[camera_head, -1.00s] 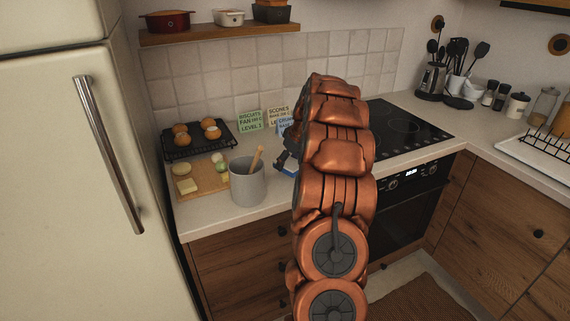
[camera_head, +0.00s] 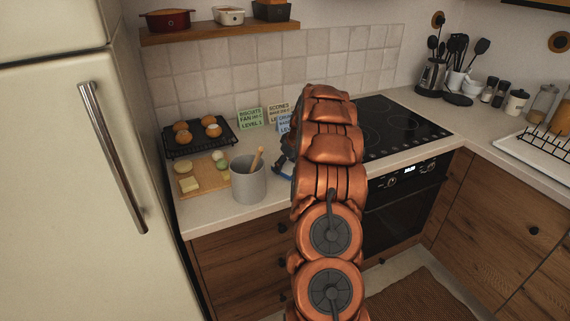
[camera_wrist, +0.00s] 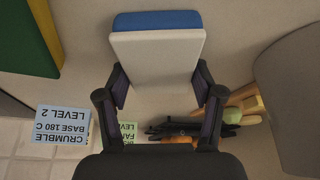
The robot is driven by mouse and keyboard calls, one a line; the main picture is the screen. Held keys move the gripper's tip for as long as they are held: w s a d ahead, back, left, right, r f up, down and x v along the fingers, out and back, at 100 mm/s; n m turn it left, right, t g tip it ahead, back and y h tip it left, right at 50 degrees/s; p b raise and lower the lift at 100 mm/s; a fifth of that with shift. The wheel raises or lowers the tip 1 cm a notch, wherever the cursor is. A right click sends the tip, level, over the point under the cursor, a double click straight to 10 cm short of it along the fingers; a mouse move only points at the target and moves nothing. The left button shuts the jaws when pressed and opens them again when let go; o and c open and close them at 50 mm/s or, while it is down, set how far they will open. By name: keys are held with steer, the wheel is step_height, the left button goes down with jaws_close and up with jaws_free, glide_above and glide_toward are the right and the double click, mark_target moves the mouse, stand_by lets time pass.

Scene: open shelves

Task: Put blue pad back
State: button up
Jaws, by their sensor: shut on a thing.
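The blue pad (camera_wrist: 158,20) shows in the wrist view as a blue layer joined to a broad white layer. My gripper (camera_wrist: 162,88) is shut on it, with a dark finger at each side of the white part. In the head view my gripper is mostly hidden behind my copper arm, between the grey crock and the stove.
A grey crock (camera_head: 249,181) with a wooden tool stands left of my gripper. Recipe cards (camera_head: 250,119) lean near the tiled wall. A green and yellow block (camera_wrist: 28,40) lies at the wrist view's upper left. A board with food (camera_head: 203,178) and a rack of buns (camera_head: 200,137) sit further left.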

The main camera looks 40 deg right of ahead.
steer(key=o, duration=1)
steer(key=b+v, duration=0.4)
steer(key=v, duration=0.8)
